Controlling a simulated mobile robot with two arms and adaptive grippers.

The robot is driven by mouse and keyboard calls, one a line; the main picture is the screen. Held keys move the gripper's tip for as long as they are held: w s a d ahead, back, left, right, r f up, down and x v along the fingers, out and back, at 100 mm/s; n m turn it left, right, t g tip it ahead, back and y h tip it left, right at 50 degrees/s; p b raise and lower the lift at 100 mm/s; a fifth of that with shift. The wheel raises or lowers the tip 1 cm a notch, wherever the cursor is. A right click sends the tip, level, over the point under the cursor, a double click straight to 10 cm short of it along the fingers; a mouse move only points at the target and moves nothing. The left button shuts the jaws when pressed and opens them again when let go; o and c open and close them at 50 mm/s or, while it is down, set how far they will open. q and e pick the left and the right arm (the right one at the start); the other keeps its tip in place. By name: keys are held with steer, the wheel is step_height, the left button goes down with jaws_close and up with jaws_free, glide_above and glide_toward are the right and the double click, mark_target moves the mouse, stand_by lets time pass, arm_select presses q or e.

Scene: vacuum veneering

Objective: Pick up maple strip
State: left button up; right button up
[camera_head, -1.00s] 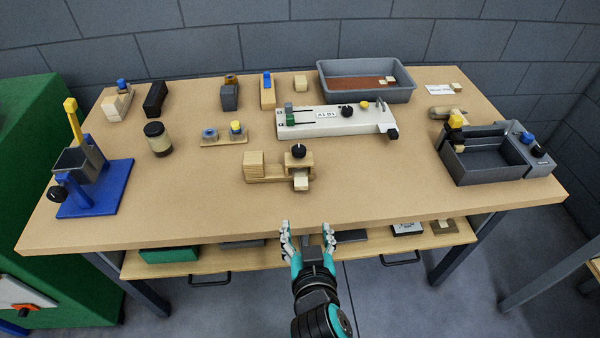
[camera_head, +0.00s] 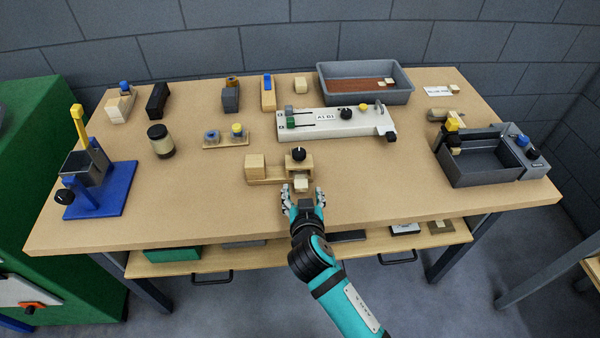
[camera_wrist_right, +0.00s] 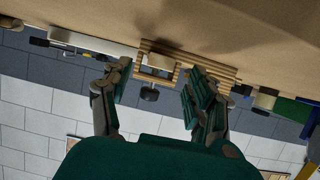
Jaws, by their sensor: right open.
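A small pale piece (camera_head: 301,184), which may be the maple strip, sits at the front of a wooden clamp fixture (camera_head: 265,182) with a black knob (camera_head: 299,154). My right gripper (camera_head: 303,193) is open at the table's front, its fingers on either side of the pale piece. I cannot tell whether they touch it. In the right wrist view, the open right gripper (camera_wrist_right: 157,80) faces the fixture, and the knob (camera_wrist_right: 149,94) shows between the fingers. My left gripper is not in view.
Behind the fixture is a white device (camera_head: 330,123) with sliders. A grey tray (camera_head: 365,96) stands at the back, a dark box (camera_head: 487,160) at right and a blue-based stand (camera_head: 103,203) at left.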

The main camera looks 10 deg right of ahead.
mark_target(301, 187)
steer(key=x, duration=0.3)
steer(key=shift+w, duration=0.1)
steer(key=shift+a, duration=0.1)
steer(key=shift+c, duration=0.4)
steer(key=c, duration=0.8)
